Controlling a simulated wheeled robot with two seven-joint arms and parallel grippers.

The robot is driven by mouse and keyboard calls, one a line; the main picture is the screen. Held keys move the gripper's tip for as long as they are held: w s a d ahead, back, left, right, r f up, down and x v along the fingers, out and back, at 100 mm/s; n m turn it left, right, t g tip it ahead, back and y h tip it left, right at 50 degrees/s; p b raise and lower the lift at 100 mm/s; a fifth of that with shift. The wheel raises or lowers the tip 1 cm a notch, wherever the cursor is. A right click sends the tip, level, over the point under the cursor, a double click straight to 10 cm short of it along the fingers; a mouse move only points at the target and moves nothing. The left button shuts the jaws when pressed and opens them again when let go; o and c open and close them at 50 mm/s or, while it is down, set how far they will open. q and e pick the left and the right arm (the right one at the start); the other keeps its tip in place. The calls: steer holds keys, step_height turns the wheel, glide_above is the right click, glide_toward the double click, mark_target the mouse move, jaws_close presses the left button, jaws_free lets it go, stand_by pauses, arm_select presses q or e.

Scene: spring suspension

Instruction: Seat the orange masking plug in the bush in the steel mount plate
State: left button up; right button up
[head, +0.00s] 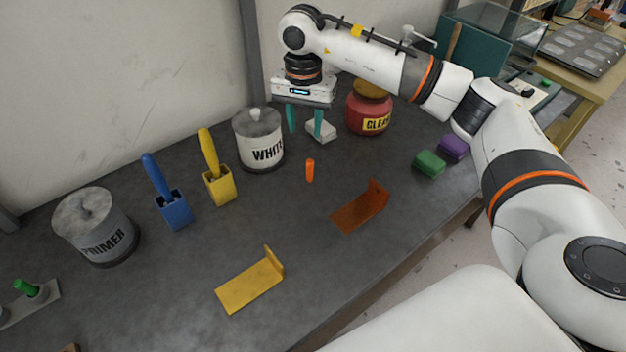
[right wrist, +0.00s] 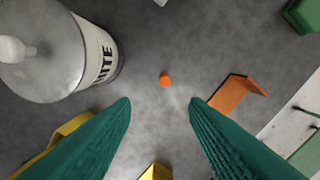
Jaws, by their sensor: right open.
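The orange masking plug (head: 310,170) stands upright on the dark bench, right of the WHITE can. In the right wrist view it shows nearly end-on (right wrist: 165,79), ahead of the gap between the fingertips and apart from both. My right gripper (head: 305,135) is open and empty, pointing down above the bench behind the plug; its teal fingers fill the lower right wrist view (right wrist: 160,103). A pale steel plate (head: 47,294) at the far left edge carries a green plug (head: 26,287) in a grey round seat. The frame cuts off part of this plate. My left gripper is out of view.
The WHITE can (head: 259,142) stands left of the right gripper, the red CLEAN jar (head: 368,113) right of it. Orange (head: 360,208) and yellow (head: 249,288) brackets lie in front. Blue (head: 172,209) and yellow (head: 219,187) brush holders and a PRIMER can (head: 95,228) stand left.

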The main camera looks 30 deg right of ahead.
mark_target(310, 161)
steer(key=f, duration=0.1)
steer(key=d+f+p, duration=0.1)
steer(key=shift+f, duration=0.4)
steer(key=f, duration=0.1)
steer(key=d+f+p, duration=0.1)
steer(key=f, duration=0.1)
steer(key=shift+w, duration=0.1)
steer(key=shift+a+f, duration=0.15)
steer(key=shift+f, duration=0.2)
steer(key=shift+a+f, duration=0.2)
step_height(310, 161, down, 4)
steer(key=shift+f+p, duration=0.15)
steer(key=shift+p, duration=1.05)
steer(key=shift+f, duration=0.35)
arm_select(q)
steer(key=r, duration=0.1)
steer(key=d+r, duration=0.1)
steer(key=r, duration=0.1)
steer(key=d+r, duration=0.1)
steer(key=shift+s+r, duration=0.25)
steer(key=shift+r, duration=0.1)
arm_select(e)
steer(key=shift+f, duration=0.1)
steer(key=shift+c, duration=0.2)
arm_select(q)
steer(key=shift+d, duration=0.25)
arm_select(e)
jaws_close()
